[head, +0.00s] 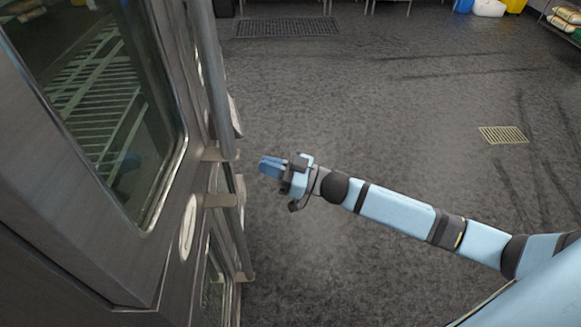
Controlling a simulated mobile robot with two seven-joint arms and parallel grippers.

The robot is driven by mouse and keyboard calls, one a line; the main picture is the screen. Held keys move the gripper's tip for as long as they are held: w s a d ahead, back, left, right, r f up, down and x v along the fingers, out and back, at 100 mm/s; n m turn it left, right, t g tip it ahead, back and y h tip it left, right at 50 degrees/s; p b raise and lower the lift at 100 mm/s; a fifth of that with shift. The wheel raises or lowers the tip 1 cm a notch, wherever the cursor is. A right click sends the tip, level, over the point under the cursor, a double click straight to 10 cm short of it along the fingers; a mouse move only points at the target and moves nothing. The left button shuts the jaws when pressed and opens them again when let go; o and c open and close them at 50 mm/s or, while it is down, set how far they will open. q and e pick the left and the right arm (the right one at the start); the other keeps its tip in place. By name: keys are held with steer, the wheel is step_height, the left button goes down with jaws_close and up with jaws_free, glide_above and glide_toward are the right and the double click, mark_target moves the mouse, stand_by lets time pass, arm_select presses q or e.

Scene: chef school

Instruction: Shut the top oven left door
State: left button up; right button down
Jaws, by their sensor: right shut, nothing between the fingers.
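The top oven left door (50,190) fills the left of the head view. It is a steel panel with a large glass window (95,95), through which wire racks show. I cannot tell whether it is fully closed. Vertical bar handles (208,70) stand along the oven's right side, in front of my right gripper. My right gripper (262,166) is shut and empty, with its blue fingers pointing left at the lower end of the upper handle, a short gap away. My left gripper is not in view.
A lower handle (238,240) and a lower oven window sit below. The dark floor (400,110) right of the oven is clear. Floor grates (287,27), a yellowish drain (503,135) and a shelf with bags (565,22) lie further off.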

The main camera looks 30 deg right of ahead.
mark_target(232, 152)
steer(key=p+x, duration=0.1)
steer(key=x, duration=0.4)
steer(key=x, duration=0.4)
steer(key=shift+w+d+f, duration=0.1)
steer(key=shift+w+f, duration=0.2)
steer(key=shift+w, duration=0.2)
steer(key=shift+r, duration=0.15)
